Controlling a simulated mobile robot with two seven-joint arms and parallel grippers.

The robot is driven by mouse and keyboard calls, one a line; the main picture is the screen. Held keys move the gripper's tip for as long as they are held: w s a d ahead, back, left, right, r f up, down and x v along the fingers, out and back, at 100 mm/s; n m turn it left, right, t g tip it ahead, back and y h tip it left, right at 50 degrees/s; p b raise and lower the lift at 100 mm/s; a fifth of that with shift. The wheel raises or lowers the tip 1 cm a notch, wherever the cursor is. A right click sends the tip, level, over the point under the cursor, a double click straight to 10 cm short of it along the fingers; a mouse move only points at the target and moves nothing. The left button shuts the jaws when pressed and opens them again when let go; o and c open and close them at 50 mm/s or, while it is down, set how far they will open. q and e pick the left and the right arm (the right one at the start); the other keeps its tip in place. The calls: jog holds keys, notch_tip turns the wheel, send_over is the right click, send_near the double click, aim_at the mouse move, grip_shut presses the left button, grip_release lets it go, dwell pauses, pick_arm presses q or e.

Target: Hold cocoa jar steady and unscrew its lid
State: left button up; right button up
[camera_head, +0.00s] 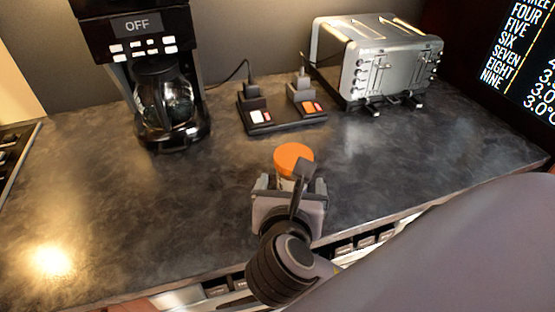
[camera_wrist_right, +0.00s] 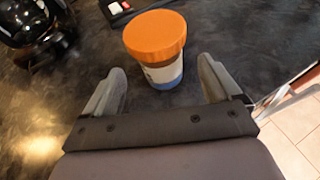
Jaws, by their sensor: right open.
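The cocoa jar stands upright on the dark counter. Its orange lid (camera_head: 294,158) is on top, and a little of the pale jar body (camera_head: 287,184) shows below it in the head view. In the right wrist view the lid (camera_wrist_right: 155,34) sits on a white jar body with a blue lower band (camera_wrist_right: 166,74). My right gripper (camera_head: 290,190) is just in front of the jar. Its fingers (camera_wrist_right: 163,85) are spread, with the jar ahead and between their lines, and they appear not to touch it. My left gripper is in neither view.
A black coffee maker (camera_head: 165,105) displaying OFF stands at the back left. A dark switch base (camera_head: 282,117) with plugs and cords lies behind the jar. A silver toaster (camera_head: 375,62) stands at the back right. The counter (camera_head: 130,210) is clear left of the jar.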

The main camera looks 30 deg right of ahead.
jog(key=shift+x, duration=3.4)
jog(key=shift+w+r, duration=0.1)
jog(key=shift+r, duration=0.05)
jog(key=c, duration=1.2)
